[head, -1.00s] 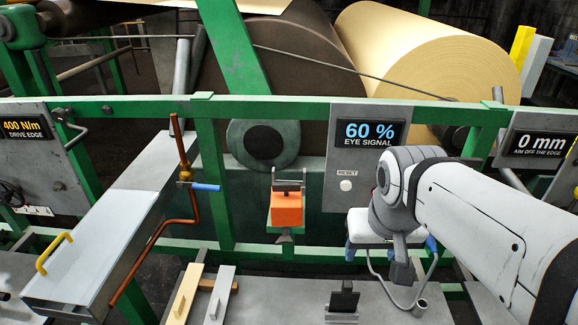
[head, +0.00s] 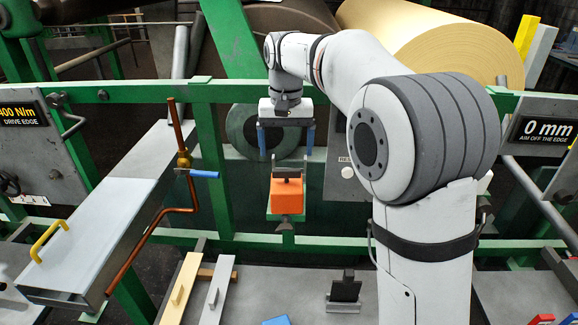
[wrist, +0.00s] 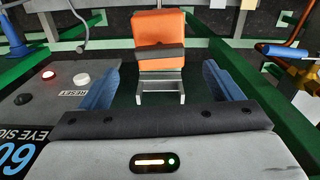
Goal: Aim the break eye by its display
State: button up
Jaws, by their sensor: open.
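The break eye, an orange box (head: 285,202), sits on a grey bracket on the green frame; the orange box also shows in the wrist view (wrist: 160,28). A grey handle (head: 288,172) rises above it. My gripper (head: 286,153) points down above the handle, its two blue fingers open and apart, one either side, with nothing between them. In the wrist view, the fingers (wrist: 160,85) flank the bracket. The eye signal display (wrist: 18,155) shows only partly, reading "60"; my arm hides it in the head view. The aim display (head: 544,130) reads 0 mm off the edge.
A white reset button (wrist: 82,80) and a lit red lamp (wrist: 48,75) are on the eye panel. An orange crank rod (head: 183,160) with a blue grip stands left. Two bars (head: 181,290) and a black stand (head: 345,290) lie on the lower table.

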aim_at(287, 169)
notch_tip(287, 169, down, 6)
jog(key=shift+f, duration=0.1)
jog(key=shift+c, duration=0.3)
jog(key=c, duration=0.9)
